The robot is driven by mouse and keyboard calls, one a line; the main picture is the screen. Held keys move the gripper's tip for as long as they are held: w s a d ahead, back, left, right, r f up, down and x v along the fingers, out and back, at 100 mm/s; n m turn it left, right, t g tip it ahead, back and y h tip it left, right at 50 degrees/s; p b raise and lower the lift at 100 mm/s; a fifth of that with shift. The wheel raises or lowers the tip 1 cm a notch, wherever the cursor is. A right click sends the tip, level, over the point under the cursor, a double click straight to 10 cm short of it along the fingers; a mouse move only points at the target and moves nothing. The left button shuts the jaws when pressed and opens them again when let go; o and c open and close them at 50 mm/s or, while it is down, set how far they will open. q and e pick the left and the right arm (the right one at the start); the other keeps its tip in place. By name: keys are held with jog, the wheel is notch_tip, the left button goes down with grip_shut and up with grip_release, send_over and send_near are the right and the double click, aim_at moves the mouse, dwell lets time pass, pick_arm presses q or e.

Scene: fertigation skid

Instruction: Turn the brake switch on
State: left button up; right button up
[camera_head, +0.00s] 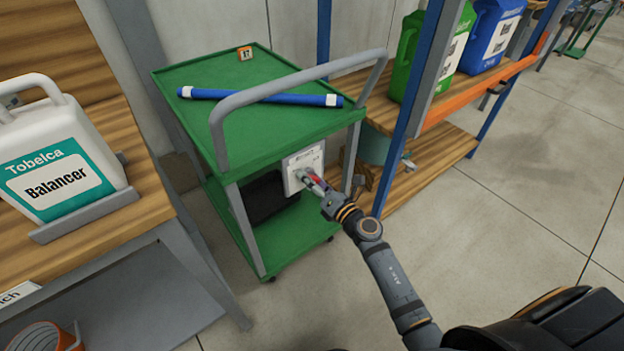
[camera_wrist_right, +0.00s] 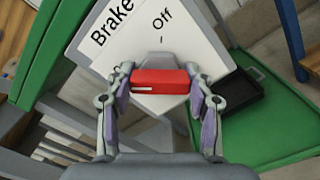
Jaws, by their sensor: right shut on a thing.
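The brake switch is a red handle (camera_wrist_right: 160,80) on a pale plate (camera_wrist_right: 113,31) marked "Brake" and "Off", seen in the right wrist view. In the head view the plate (camera_head: 303,167) is fixed to the end of the green cart (camera_head: 285,121), below its push handle. My right gripper (camera_head: 318,186) reaches the plate from the lower right. In the wrist view my right gripper (camera_wrist_right: 160,88) has a finger at each end of the red handle and is shut on it. A white line on the handle lies lengthwise at its left. My left gripper is not in view.
A blue tube (camera_head: 259,96) lies on the cart top, with an orange tag (camera_head: 245,53) behind it. A white Balancer jug (camera_head: 62,150) stands on the wooden bench at left. A shelf with green (camera_head: 429,52) and blue jugs (camera_head: 491,36) stands right.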

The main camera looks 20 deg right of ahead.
jog(key=shift+f, duration=0.15)
jog(key=o, duration=1.1)
jog(key=shift+o, duration=0.4)
jog(key=v, duration=1.2)
